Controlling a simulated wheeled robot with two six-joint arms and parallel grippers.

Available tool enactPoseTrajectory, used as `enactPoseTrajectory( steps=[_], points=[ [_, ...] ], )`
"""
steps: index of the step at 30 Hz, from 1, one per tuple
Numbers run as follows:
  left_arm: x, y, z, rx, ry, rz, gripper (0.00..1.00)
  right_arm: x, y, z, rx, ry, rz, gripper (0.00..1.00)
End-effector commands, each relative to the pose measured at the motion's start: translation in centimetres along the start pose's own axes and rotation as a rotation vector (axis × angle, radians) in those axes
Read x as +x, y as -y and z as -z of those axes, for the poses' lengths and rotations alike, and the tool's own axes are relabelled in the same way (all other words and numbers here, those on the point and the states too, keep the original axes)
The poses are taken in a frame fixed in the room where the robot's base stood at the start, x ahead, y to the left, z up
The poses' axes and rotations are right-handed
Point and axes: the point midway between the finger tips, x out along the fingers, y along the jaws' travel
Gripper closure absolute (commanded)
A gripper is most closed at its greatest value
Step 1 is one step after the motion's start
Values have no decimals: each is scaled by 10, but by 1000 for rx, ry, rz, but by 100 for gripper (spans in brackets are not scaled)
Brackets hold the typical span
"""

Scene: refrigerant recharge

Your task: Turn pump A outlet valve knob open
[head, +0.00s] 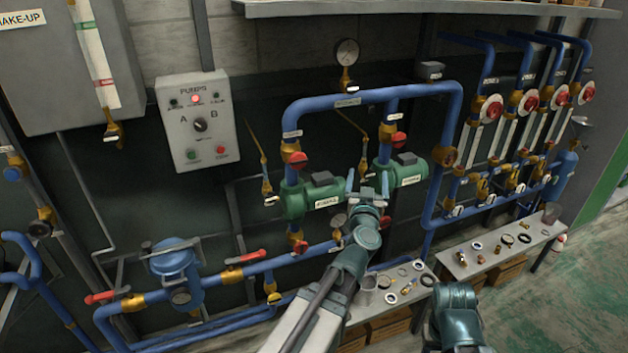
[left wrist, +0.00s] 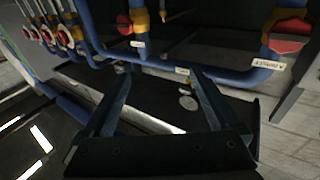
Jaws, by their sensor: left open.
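The red pump A outlet valve knob (head: 298,159) sits on a brass valve on the vertical blue pipe above green pump A (head: 322,196). My left gripper (head: 368,183) is open and empty, its fingers pointing up in front of the gap between the two green pumps. In the head view it is to the right of the knob and lower. The left wrist view is upside down; its open fingers (left wrist: 160,82) frame part of the pipework, and a red knob (left wrist: 288,36), which looks like the same one, is outside them at upper right. My right gripper is not in view.
Pump B (head: 402,174) is to the right of pump A, under the arched blue pipe (head: 365,97). Thin brass levers stand near both pumps. Low benches with small parts (head: 495,248) are below right. The pump control box (head: 197,120) hangs at left.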

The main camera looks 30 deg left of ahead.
Motion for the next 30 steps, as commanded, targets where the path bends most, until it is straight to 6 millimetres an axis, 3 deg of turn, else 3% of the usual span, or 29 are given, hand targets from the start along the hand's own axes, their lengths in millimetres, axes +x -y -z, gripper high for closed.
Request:
enactPoseTrajectory(
  steps=[1, 3, 6, 9, 12, 19, 30],
  points=[
    [3, 30, 2, 1, -3, 110, 5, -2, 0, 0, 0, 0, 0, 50],
    [2, 68, 1, 7, 8, 252, 5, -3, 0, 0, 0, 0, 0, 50],
    [-6, 107, -5, 16, 44, 409, 5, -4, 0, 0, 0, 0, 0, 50],
    [-14, 132, -12, 24, 78, 510, 5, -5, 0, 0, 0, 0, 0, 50],
    [-18, 144, -15, 29, 99, 559, 5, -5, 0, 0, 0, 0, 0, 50],
    [-17, 147, -16, 32, 105, 571, 5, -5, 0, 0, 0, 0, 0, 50],
    [14, 166, -20, 31, 103, 572, 5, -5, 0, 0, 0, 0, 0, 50]
  ],
)
